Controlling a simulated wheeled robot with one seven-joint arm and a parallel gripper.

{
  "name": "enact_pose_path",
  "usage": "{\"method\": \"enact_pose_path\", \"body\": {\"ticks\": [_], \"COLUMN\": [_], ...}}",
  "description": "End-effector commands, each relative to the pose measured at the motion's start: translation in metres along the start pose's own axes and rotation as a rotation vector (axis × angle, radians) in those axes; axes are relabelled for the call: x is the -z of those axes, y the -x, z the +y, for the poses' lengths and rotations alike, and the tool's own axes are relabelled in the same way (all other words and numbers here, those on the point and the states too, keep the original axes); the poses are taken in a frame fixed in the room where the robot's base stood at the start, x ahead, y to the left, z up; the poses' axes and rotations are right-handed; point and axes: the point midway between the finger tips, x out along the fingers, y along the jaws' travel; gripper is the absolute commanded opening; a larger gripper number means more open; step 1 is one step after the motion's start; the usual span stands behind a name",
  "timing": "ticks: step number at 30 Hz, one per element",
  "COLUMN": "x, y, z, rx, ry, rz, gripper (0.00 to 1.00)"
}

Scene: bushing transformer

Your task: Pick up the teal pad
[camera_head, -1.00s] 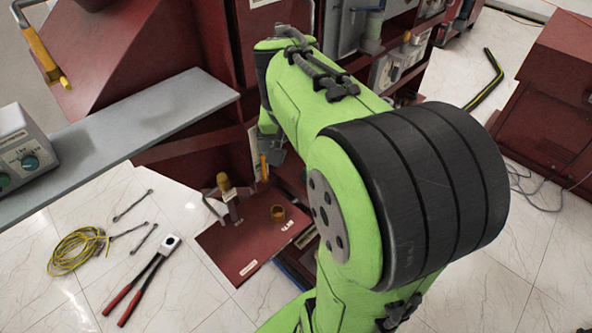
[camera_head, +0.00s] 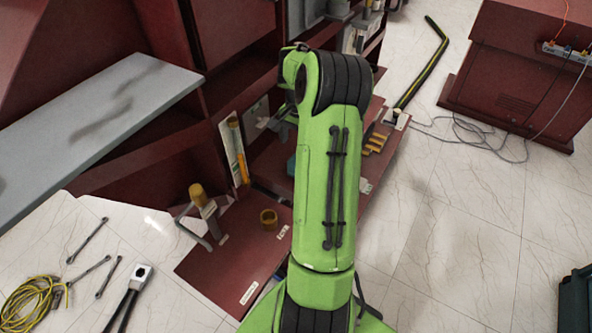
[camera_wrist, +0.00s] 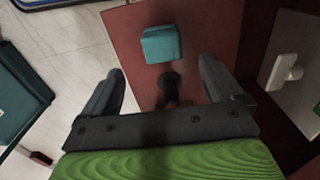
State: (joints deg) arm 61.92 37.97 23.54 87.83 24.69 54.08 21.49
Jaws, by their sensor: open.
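The teal pad (camera_wrist: 160,45) is a small block on a dark red panel (camera_wrist: 196,18) in the wrist view. It lies just beyond my gripper's fingertips, roughly midway between them across the picture. My gripper (camera_wrist: 161,70) is open, with nothing held between its fingers. In the head view only a small teal patch, likely the pad (camera_head: 291,165), shows at the left edge of my green arm. My arm hides most of that area, and my fingers cannot be made out there.
A dark knob-like thing (camera_wrist: 170,84) stands between my fingers in the wrist view. A white fitting (camera_wrist: 286,72) is on the right. Open tiled floor lies right.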

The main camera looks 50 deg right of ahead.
Motion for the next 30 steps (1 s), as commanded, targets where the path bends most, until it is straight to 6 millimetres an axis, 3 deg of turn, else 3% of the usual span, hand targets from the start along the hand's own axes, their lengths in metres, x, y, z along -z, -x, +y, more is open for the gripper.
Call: {"method": "enact_pose_path", "body": {"ticks": [1, 3, 11, 17, 24, 30], "x": [-0.001, -0.001, 0.000, 0.001, 0.002, 0.001], "y": [-0.018, -0.033, -0.060, -0.099, -0.101, -0.101], "z": [0.000, 0.000, -0.001, -0.001, -0.001, -0.002], "rx": [-0.001, -0.001, 0.000, -0.001, 0.001, 0.001], "ry": [0.001, 0.002, 0.001, 0.003, 0.002, 0.003], "rz": [-0.003, -0.004, 0.000, -0.002, 0.002, 0.001], "gripper": [0.94, 0.94, 0.94, 0.94, 0.94, 0.63]}}
